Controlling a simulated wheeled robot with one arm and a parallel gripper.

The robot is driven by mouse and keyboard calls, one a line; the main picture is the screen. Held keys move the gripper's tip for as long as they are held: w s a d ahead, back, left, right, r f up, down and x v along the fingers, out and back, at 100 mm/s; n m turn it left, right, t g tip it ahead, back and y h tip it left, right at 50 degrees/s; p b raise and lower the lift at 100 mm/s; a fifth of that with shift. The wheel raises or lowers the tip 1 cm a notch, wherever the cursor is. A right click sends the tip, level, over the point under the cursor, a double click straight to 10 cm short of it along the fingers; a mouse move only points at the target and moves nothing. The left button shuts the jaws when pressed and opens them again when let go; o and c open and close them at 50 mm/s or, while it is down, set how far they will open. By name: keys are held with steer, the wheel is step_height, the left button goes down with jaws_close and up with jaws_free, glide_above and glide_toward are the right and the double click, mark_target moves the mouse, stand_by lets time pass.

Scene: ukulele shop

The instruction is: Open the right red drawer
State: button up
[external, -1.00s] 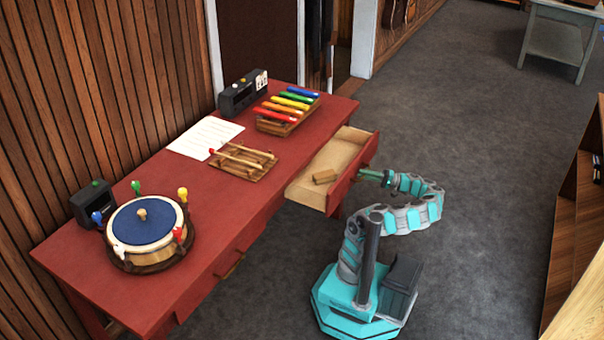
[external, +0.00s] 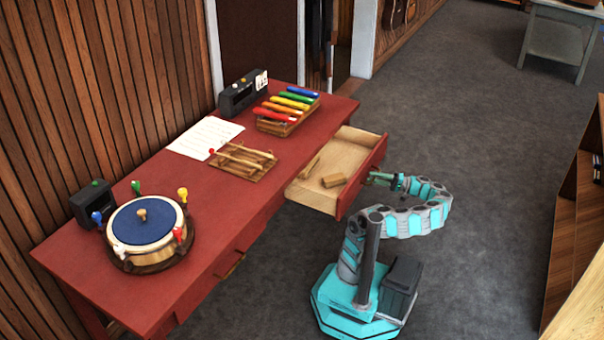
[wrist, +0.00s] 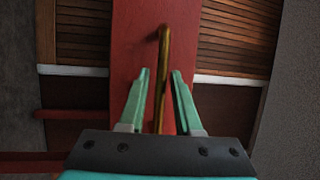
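The right red drawer (external: 362,180) is pulled well out of the red desk in the external view. Its pale wooden inside shows. Its red front (wrist: 128,45) fills the middle of the wrist view, with a brass bar handle (wrist: 164,50) on it. My gripper (external: 372,178) is at the outer face of the drawer front. Finger contact is hard to see, but the drawer has moved with my gripper.
A wooden block (external: 333,180) and a thin wooden piece (external: 310,167) lie in the drawer. The red desk (external: 150,200) carries a drum (external: 146,245), a colourful xylophone (external: 285,115), a mallet rack (external: 243,170) and paper (external: 205,137). Grey floor (external: 480,150) is clear to the right.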

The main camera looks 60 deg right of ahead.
steer(key=shift+o, duration=0.7)
steer(key=shift+s+r, duration=0.1)
steer(key=shift+s+d+r+p, duration=0.1)
steer(key=shift+s+r+p, duration=0.05)
steer(key=shift+p, duration=0.5)
steer(key=p+v, duration=0.7)
steer(key=p, duration=1.2)
steer(key=shift+f+p, duration=0.25)
steer(key=shift+p, duration=0.05)
steer(key=shift+s+f, duration=0.1)
steer(key=shift+s, duration=0.05)
steer(key=shift+f+b, duration=0.1)
steer(key=shift+b, duration=0.3)
